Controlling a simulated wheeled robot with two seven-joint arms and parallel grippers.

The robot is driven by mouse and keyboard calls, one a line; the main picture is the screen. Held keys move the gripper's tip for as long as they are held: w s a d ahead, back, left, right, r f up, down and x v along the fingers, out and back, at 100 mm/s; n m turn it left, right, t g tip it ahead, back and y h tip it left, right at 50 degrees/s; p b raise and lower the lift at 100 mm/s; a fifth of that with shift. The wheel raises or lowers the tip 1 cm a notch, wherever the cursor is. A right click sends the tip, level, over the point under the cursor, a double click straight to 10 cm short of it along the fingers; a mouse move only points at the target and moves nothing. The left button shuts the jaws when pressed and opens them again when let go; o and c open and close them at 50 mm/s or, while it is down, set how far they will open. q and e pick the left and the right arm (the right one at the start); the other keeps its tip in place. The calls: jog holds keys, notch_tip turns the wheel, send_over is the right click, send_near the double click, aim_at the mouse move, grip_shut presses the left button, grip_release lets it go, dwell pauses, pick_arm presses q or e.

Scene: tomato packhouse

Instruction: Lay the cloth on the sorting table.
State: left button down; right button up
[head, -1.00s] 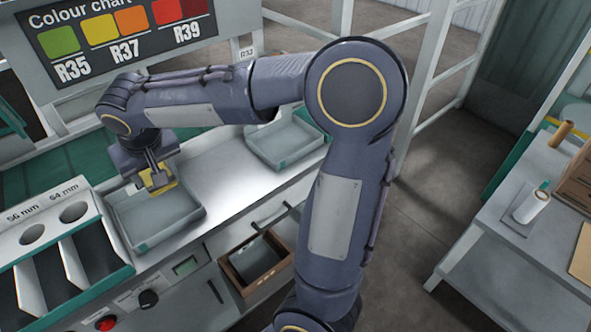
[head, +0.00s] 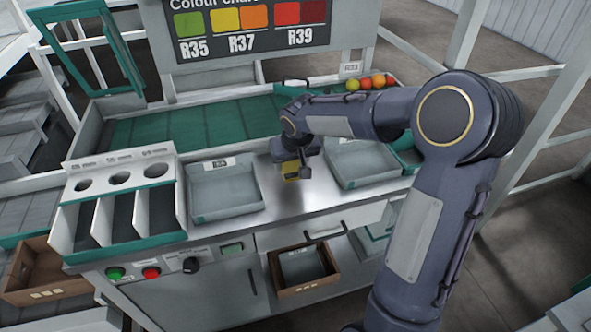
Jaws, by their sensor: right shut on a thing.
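My right gripper (head: 299,172) points down over the bare steel strip of the sorting table (head: 283,213), between two grey trays. The gripper partly hides the cloth. The cloth seems to hang a little above the steel, but I cannot tell the exact gap. My left gripper is not in view.
A grey tray (head: 226,214) stands left of the gripper, another tray (head: 368,185) right. A sizing rack (head: 122,161) stands at the left end. Tomatoes (head: 365,83) lie at the back right. Bare steel lies in front of the gripper.

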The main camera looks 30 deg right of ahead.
aim_at(295, 172)
jog(key=shift+w+d+f, duration=0.15)
jog(key=shift+d+f, duration=0.3)
jog(key=shift+f, duration=0.05)
jog(key=shift+w+d+f, duration=0.1)
jog(key=shift+d+f, duration=0.05)
jog(key=shift+f, duration=0.8)
jog(key=shift+w+d+f, duration=0.1)
jog(key=shift+f, duration=0.85)
jog(key=shift+f, duration=0.15)
jog(key=o, duration=1)
jog(key=shift+c, duration=0.2)
